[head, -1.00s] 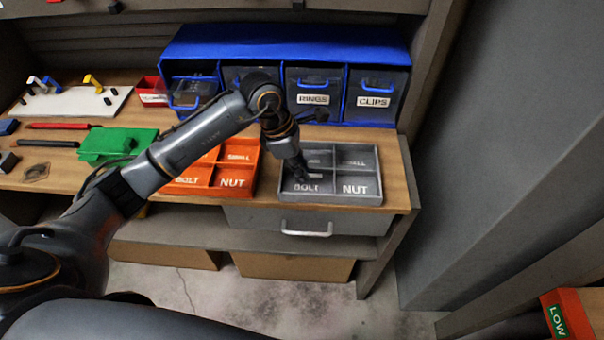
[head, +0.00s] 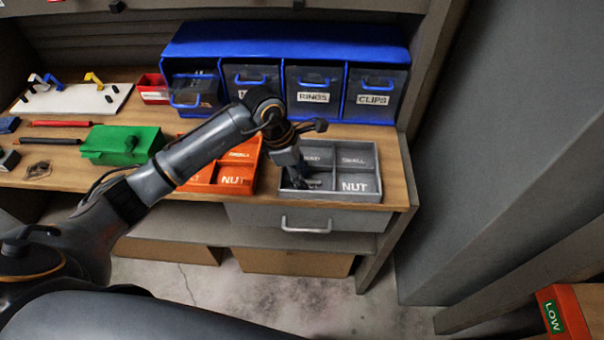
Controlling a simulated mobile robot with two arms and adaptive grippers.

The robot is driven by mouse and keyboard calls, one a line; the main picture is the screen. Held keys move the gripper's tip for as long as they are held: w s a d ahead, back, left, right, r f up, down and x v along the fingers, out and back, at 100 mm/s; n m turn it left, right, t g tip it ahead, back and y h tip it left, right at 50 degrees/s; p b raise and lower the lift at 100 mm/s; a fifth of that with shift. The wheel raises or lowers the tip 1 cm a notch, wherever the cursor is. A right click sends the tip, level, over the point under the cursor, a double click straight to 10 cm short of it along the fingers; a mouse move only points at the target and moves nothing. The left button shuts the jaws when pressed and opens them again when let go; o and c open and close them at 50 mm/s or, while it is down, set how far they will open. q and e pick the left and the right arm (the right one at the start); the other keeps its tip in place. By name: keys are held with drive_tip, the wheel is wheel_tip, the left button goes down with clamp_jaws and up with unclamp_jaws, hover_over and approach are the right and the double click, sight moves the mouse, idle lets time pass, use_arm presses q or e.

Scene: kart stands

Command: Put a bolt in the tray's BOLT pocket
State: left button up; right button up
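The grey tray (head: 375,190) lies on the right end of the wooden bench. Its NUT pocket (head: 354,184) is front right, with SMALL (head: 354,157) behind it and another labelled pocket back left. My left gripper (head: 306,184) points down into the front-left pocket and covers its label, which read BOLT a second ago. The fingers are small and dark, and I cannot tell whether they are open or shut. No bolt can be made out at the fingertips. My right gripper is not in view.
An orange tray (head: 259,160) lies just left of the grey one, partly behind my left arm. A blue drawer unit (head: 290,45) stands behind. A green box (head: 112,146) is further left. A grey drawer (head: 260,217) hangs below the bench; a wall rises at right.

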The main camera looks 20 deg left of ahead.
use_arm(q)
drive_tip(key=shift+r, duration=0.25)
drive_tip(key=b+v, duration=0.2)
drive_tip(key=v, duration=0.9)
drive_tip(key=shift+a+r, duration=0.15)
drive_tip(key=shift+r, duration=0.2)
drive_tip(key=shift+s, duration=0.15)
